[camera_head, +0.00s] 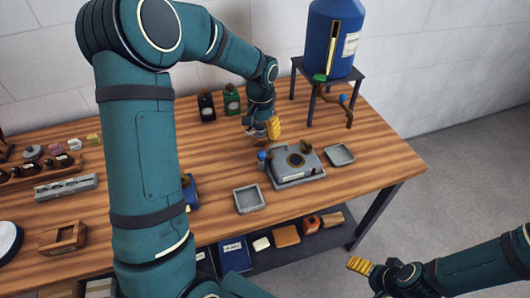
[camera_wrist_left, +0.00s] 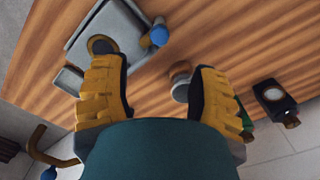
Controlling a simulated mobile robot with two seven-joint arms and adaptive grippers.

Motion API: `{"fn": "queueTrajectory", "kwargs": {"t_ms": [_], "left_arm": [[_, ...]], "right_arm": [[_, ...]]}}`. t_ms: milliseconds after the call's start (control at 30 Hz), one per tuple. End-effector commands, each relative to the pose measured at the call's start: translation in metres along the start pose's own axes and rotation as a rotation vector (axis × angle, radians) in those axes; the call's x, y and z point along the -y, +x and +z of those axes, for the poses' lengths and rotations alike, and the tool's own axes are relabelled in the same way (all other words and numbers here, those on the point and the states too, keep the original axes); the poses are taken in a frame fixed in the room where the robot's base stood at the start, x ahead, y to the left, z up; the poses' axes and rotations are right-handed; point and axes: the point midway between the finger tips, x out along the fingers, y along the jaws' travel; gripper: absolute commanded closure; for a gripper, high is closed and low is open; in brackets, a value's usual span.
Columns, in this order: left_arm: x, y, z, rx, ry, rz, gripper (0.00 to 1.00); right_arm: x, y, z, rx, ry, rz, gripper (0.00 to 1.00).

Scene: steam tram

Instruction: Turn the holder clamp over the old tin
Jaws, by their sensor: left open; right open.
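A grey fixture (camera_head: 283,177) lies on the wooden table, with a round dark-rimmed opening (camera_head: 295,160) and a blue knob (camera_head: 262,156) at its left. It looks like the holder, but I cannot make out which part is the clamp or whether a tin is in it. It also shows at the upper left of the left wrist view (camera_wrist_left: 128,32). My left gripper (camera_head: 264,129) is open and empty behind the fixture. A round brownish object (camera_wrist_left: 180,75) shows beyond its fingers, close to the right one; contact cannot be told. My right gripper (camera_head: 359,265) is off the table's front edge, open and empty.
Grey trays flank the fixture, front left (camera_head: 249,212) and right (camera_head: 340,154). A blue tank (camera_head: 333,38) stands on a dark stand at the back right, its brown pipe hanging down. My left arm hides part of the table.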

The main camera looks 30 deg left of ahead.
Motion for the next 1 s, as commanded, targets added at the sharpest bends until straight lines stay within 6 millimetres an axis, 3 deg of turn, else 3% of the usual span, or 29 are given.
{"fn": "queueTrajectory", "kwargs": {"t_ms": [300,500,700,1000], "left_arm": [[0.000,0.065,0.001,0.004,0.002,0.000,0.40],[0.000,0.092,0.000,0.003,0.003,0.000,0.40],[-0.001,0.104,0.000,0.001,0.003,0.000,0.40],[0.000,0.104,0.000,0.001,0.003,0.000,0.42]], "right_arm": [[-0.002,0.006,0.001,0.000,0.000,0.002,0.17],[-0.003,0.009,0.001,0.000,0.000,0.002,0.17],[-0.003,0.009,0.001,0.000,0.000,0.003,0.17],[-0.003,0.009,0.001,0.000,0.000,0.003,0.17]]}}
